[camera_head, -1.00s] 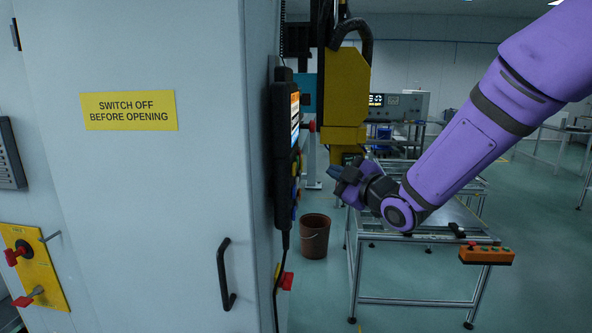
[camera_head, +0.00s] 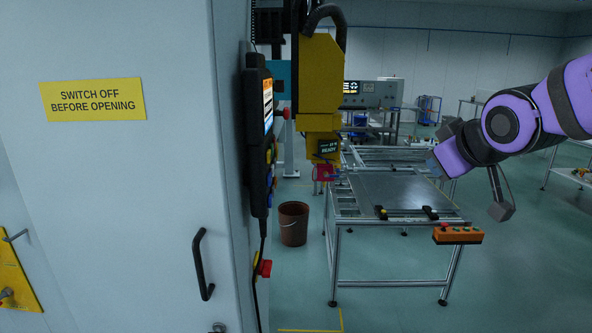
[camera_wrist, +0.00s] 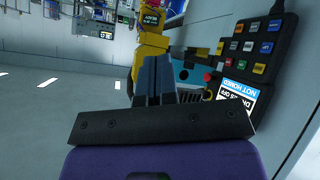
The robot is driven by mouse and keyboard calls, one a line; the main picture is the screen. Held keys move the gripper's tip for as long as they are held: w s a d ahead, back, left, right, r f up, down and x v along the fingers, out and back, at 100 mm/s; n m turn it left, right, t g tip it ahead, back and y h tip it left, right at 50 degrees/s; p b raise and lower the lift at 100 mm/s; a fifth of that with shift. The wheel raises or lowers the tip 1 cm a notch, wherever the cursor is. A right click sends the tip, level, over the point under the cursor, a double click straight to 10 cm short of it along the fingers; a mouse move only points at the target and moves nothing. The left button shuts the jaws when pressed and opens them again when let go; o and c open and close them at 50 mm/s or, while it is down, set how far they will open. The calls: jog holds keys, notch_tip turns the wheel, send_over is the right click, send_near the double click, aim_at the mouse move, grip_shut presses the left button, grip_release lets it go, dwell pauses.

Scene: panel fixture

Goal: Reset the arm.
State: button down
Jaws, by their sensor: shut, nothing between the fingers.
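My purple arm reaches in from the right edge of the head view, and my gripper (camera_head: 432,166) hangs in the air right of the yellow machine head (camera_head: 320,85), apart from it. In the wrist view the two dark fingers of my gripper (camera_wrist: 153,80) are together with nothing between them. Beyond them are the yellow machine head (camera_wrist: 150,48) and the black pendant (camera_wrist: 247,50), whose screen appears upside down and reads "NOT HOMED".
The grey cabinet (camera_head: 130,200) with its black handle (camera_head: 203,265) fills the left. A metal-framed table (camera_head: 390,190) with an orange button box (camera_head: 457,235) stands in the middle. A brown bucket (camera_head: 293,223) is on the floor. Open floor lies at the right.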

jog(key=s+d+f+m+g, duration=0.1)
jog(key=s+d+m+g, duration=0.1)
jog(key=s, duration=0.7)
jog(key=s+d+f+m+g+h, duration=0.1)
jog(key=s+d+m+g, duration=0.2)
jog(key=s, duration=0.7)
jog(key=shift+s+d+f+m, duration=0.15)
jog(key=shift+s+f+m, duration=0.1)
jog(key=shift+m, duration=0.35)
